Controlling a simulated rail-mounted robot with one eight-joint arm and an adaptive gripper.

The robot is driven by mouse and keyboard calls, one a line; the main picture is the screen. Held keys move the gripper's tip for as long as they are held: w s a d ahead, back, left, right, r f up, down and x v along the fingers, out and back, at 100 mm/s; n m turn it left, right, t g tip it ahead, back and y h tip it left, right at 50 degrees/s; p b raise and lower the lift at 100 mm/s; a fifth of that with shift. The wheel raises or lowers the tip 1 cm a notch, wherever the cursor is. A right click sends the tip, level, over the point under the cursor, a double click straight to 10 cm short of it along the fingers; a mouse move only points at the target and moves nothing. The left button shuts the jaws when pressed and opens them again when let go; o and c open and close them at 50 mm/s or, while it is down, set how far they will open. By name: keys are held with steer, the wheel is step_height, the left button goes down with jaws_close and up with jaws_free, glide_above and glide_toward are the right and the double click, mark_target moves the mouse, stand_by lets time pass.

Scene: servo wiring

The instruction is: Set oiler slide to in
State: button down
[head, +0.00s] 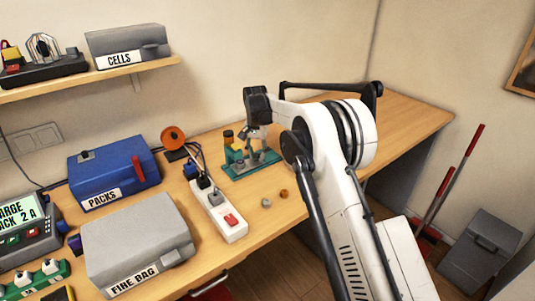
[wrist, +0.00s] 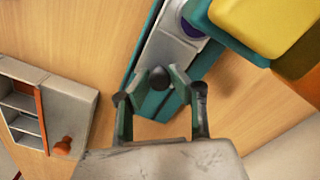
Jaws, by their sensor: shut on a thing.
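The oiler is a teal fixture (head: 262,161) with a yellow block, standing on the bench in the head view. In the wrist view its teal base (wrist: 154,104) runs diagonally, with a grey metal slide strip (wrist: 163,46) along it and the yellow block (wrist: 262,25) at upper right. A dark round knob (wrist: 158,78) sits at the near end of the strip. My gripper (wrist: 160,82) is shut on this knob, with a fingertip at each side. In the head view my gripper (head: 246,150) is over the fixture, small and partly hidden by my arm.
A white power strip (head: 226,214) with a red switch lies left of the fixture. Two small round pieces (head: 266,203) (head: 284,193) lie in front. An orange spool (head: 173,138), blue case (head: 114,172) and grey box (head: 137,238) are further left. Bench right of the fixture looks clear.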

mark_target(253, 162)
steer(key=shift+s+a, duration=0.6)
steer(key=shift+a, duration=0.1)
steer(key=c, duration=1.5)
jaws_free()
steer(key=shift+s+a, duration=0.1)
steer(key=shift+a, duration=0.1)
steer(key=shift+c, duration=0.2)
steer(key=shift+d, duration=0.1)
steer(key=shift+r, duration=0.5)
step_height(253, 162, up, 11)
